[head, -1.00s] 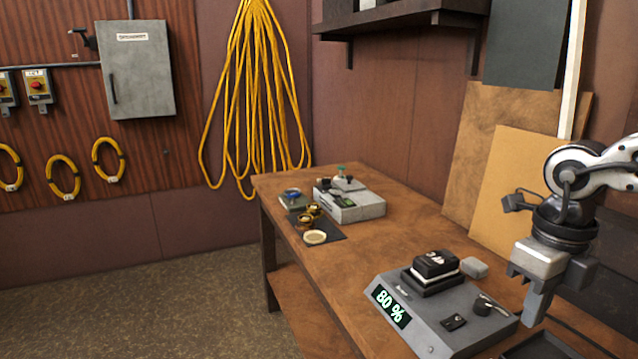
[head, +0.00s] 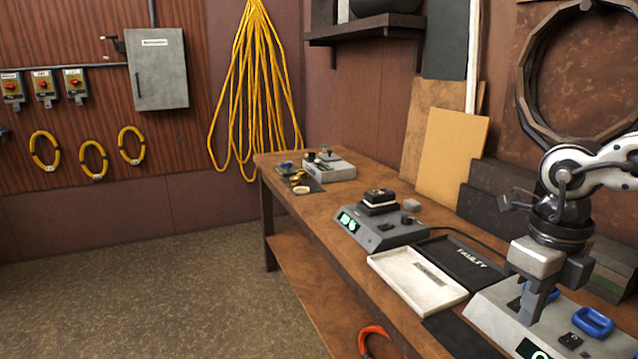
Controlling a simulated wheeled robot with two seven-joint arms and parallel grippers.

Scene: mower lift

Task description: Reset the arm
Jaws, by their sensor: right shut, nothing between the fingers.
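My right arm comes in from the right edge of the head view. Its gripper (head: 536,306) points down, fingers together, shut and empty. It hangs in front of a grey device with blue handles (head: 592,322) at the lower right and hides part of it. I cannot tell how high above the device the fingertips are. My left arm and gripper are out of the picture.
The wooden bench (head: 325,240) runs along the right wall. On it stand a grey charger (head: 385,237) with a black battery (head: 380,197), a white tray (head: 405,285), a black tray marked FAULTY (head: 445,250), and a small grey unit (head: 335,172) farther back. Floor (head: 150,290) at left is clear.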

